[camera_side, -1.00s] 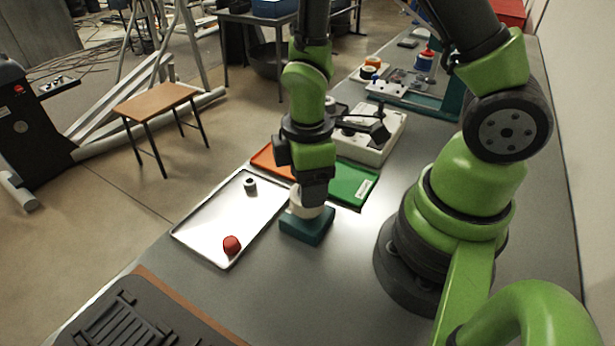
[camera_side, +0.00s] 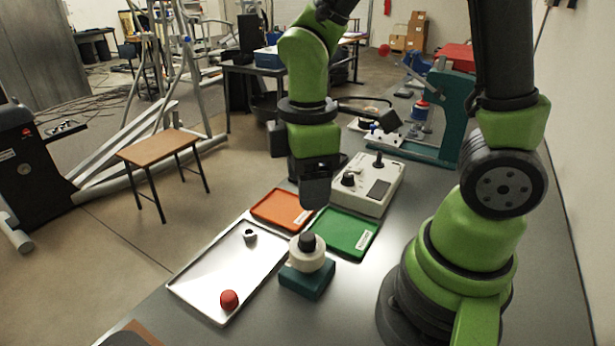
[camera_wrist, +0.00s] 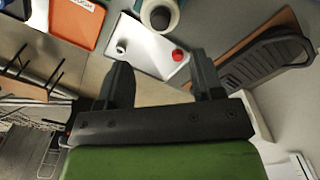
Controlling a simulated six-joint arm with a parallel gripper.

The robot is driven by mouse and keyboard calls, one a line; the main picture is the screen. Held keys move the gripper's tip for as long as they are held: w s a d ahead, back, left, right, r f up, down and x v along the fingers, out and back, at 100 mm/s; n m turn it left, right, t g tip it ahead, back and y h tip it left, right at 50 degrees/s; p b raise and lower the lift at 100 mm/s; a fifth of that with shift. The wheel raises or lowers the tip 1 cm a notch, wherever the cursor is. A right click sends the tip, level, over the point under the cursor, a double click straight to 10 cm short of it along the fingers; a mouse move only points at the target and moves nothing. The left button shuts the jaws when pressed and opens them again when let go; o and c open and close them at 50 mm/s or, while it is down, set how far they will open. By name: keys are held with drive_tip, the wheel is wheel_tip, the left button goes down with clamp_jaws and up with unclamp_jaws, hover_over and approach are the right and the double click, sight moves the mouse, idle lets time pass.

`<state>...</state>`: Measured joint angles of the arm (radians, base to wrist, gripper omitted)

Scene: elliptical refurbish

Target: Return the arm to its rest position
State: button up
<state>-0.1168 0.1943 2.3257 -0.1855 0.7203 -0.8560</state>
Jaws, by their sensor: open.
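My gripper (camera_side: 315,192) hangs in the air above the bench, over the area between the orange tray and the green tray. In the wrist view my gripper (camera_wrist: 160,85) has its two dark fingers spread apart, with nothing between them. Below it stands a teal block (camera_side: 307,279) carrying a white ring-shaped part (camera_side: 307,258) with a black knob (camera_side: 307,242) on top. The white part also shows at the top of the wrist view (camera_wrist: 172,22). My gripper is clear of it.
A metal tray (camera_side: 205,280) holds a red piece (camera_side: 229,299) and a small grey-white piece (camera_side: 250,236). An orange tray (camera_side: 280,208), a green tray (camera_side: 340,236) and a white control box (camera_side: 392,190) lie behind. A teal frame (camera_side: 455,115) stands farther back.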

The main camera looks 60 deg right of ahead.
drive_tip(key=s+r+m+t+y, duration=0.1)
drive_tip(key=s+r+m+t, duration=0.2)
drive_tip(key=r+m, duration=0.3)
drive_tip(key=s+r+m+t+y, duration=0.1)
drive_tip(key=s+r+m+t, duration=0.2)
drive_tip(key=r+m, duration=0.4)
drive_tip(key=shift+s+t, duration=0.35)
drive_tip(key=shift+t, duration=0.25)
drive_tip(key=shift+a, duration=0.1)
idle(0.5)
